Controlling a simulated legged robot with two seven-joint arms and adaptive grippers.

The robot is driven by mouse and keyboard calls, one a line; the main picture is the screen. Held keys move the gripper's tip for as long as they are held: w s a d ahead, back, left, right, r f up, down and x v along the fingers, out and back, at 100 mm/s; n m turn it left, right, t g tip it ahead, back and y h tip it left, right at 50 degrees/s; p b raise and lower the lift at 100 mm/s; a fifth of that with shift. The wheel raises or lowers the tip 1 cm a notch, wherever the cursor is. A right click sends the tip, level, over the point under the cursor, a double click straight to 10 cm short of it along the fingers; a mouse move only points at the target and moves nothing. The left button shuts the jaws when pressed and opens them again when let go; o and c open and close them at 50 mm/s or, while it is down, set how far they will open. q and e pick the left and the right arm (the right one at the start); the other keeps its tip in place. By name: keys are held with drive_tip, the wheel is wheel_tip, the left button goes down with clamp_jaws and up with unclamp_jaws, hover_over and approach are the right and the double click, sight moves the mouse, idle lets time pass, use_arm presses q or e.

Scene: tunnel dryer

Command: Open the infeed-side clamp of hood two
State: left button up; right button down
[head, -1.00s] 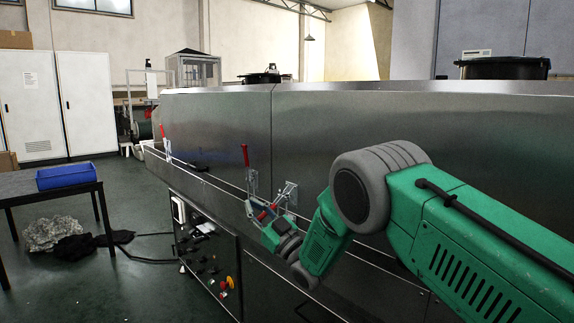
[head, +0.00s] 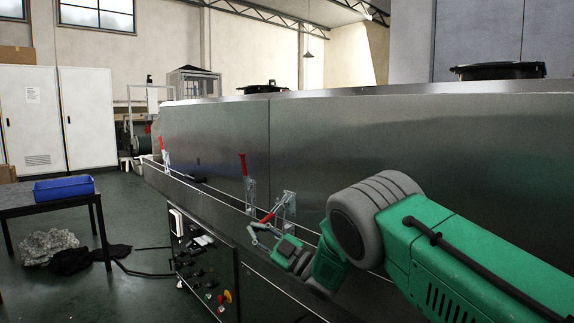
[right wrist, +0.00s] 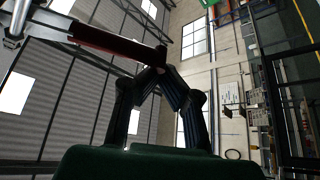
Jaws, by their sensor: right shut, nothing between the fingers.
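The long steel dryer hood (head: 360,135) runs across the head view, with a vertical seam. Left of the seam a clamp with an upright red handle (head: 243,164) stands on the lower edge. Just right of the seam is a second clamp (head: 288,203), its red handle (head: 268,216) tilted down to the left. My right gripper (head: 256,227) is shut and empty just below that handle; I cannot tell whether they touch. In the right wrist view the shut fingertips (right wrist: 157,70) are beside a red handle (right wrist: 100,40). No hood number is readable. My left gripper is out of view.
Another upright red handle (head: 165,148) stands farther left along the hood. A control panel (head: 205,262) with knobs sits below the ledge. A table with a blue bin (head: 63,188) stands left. The green floor between is mostly clear, with a cable and dark cloth.

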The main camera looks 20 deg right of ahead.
drive_tip(key=v, duration=0.8)
drive_tip(key=shift+w, duration=0.15)
idle(0.4)
